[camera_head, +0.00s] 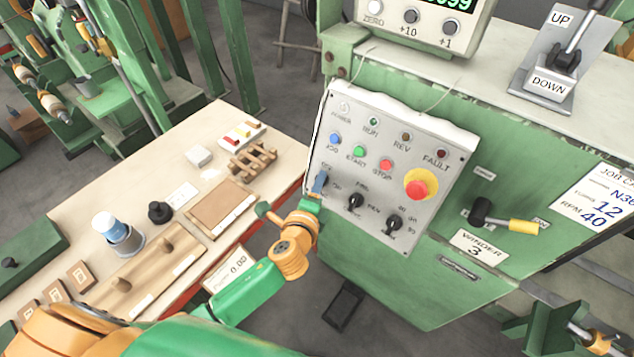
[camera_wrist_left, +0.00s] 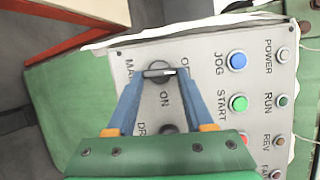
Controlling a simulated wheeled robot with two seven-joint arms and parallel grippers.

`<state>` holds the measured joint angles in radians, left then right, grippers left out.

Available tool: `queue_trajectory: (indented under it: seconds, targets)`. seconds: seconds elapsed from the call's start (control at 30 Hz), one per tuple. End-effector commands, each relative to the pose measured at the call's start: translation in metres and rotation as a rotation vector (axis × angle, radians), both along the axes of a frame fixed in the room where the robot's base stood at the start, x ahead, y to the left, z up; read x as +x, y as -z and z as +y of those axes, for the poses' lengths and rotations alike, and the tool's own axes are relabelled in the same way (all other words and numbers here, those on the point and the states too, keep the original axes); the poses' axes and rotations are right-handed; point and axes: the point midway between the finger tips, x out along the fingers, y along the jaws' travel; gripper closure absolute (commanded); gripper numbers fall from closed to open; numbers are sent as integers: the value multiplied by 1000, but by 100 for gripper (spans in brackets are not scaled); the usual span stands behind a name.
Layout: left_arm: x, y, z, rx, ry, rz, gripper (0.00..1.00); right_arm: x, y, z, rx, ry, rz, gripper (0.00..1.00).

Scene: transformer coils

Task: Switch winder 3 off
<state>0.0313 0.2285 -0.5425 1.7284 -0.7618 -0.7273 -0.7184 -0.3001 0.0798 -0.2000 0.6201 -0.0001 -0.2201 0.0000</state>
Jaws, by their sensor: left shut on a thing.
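My left gripper (camera_head: 318,187) is at the lower-left switch of the panel. In the left wrist view, its blue fingers (camera_wrist_left: 160,74) are shut on a black rotary switch (camera_wrist_left: 157,72), one on each side. The switch's bar lies crosswise with a pale mark towards the right. The "ON" label (camera_wrist_left: 165,100) shows below it; a label starting with "O" is partly hidden by the right finger. My right gripper is not in view.
Two more black knobs (camera_head: 355,202) sit to the right of the held switch. A red emergency button (camera_head: 418,188) and blue, green and red push buttons are above. A wooden bench (camera_head: 85,215) with parts stands on the left. A yellow-ended lever (camera_head: 523,227) sticks out right.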

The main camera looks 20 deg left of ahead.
Motion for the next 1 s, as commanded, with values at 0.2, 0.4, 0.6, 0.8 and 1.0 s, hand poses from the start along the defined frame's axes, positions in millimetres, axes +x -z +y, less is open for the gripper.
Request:
queue_trajectory:
  seconds: [0.2, 0.4, 0.6, 0.8, 1.0]
  targets:
    - [0, -1, 0, -53, -23, 20, 100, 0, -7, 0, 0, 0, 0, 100]
    - [0, 0, 0, -70, -30, 26, 100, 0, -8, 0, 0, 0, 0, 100]
    - [0, 0, 0, -72, -31, 27, 100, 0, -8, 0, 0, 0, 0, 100]
    - [0, 0, 0, -71, -31, 26, 34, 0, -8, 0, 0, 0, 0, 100]
    - [0, -1, 0, -70, -30, 25, 18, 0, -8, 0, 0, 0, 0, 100]
